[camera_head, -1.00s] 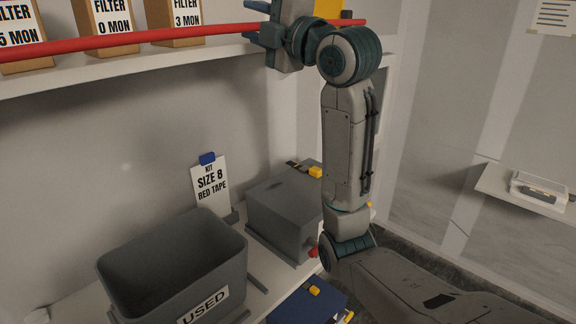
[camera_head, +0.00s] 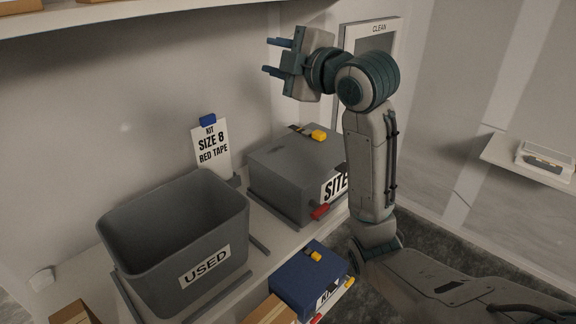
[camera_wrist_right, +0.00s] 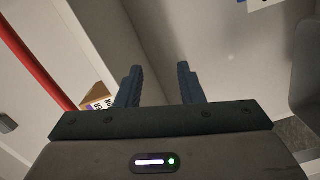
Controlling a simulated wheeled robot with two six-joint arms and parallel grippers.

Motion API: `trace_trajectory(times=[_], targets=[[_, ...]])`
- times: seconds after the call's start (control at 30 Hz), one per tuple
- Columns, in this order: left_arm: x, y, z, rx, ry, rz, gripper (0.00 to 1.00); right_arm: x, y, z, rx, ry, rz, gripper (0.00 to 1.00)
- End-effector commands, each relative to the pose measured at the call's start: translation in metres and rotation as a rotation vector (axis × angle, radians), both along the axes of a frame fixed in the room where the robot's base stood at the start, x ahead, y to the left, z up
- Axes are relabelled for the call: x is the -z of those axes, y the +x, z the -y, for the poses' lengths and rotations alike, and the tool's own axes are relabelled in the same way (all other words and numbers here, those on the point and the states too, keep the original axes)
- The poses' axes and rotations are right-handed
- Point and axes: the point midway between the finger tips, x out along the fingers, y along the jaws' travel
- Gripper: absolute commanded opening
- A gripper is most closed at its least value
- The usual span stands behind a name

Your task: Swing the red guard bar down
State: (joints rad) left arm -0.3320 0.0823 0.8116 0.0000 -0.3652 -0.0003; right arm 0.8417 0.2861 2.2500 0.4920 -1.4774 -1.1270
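The red guard bar (camera_wrist_right: 38,68) shows only in the right wrist view. It runs along the left side from the top left corner toward the gripper body, apart from the fingers. It is out of the head view. My right gripper (camera_head: 271,57) is raised in front of the back wall, above the grey box, with its fingers pointing left. In the right wrist view its two fingers (camera_wrist_right: 160,69) stand apart with nothing between them. My left gripper is not in view.
A grey bin marked USED (camera_head: 207,265), a grey box (camera_head: 289,163) and a blue box (camera_head: 300,278) stand below. A sign marked SIZE 8 RED TAPE (camera_head: 213,147) stands behind. An upper shelf (camera_head: 150,14) crosses the top left. A CLEAN panel (camera_head: 372,35) is behind my arm.

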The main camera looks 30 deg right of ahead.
Motion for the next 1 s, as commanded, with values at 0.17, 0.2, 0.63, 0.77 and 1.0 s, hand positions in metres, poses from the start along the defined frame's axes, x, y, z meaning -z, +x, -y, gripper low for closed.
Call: trace_trajectory(times=[0.17, 0.2, 0.63, 0.77, 1.0], targets=[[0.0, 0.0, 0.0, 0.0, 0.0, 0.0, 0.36, 0.038, 0.003, 0.0, 0.019, 0.053, -0.079, 0.34], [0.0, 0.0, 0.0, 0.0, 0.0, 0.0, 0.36, 0.046, 0.004, 0.0, 0.024, 0.066, -0.095, 0.34], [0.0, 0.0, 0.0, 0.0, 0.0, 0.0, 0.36, 0.132, 0.0, 0.002, 0.086, 0.192, -0.272, 0.34], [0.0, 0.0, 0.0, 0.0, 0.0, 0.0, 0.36, 0.157, -0.004, 0.002, 0.109, 0.229, -0.326, 0.34], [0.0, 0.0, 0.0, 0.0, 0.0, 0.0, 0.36, 0.204, -0.015, 0.003, 0.156, 0.298, -0.42, 0.34]])
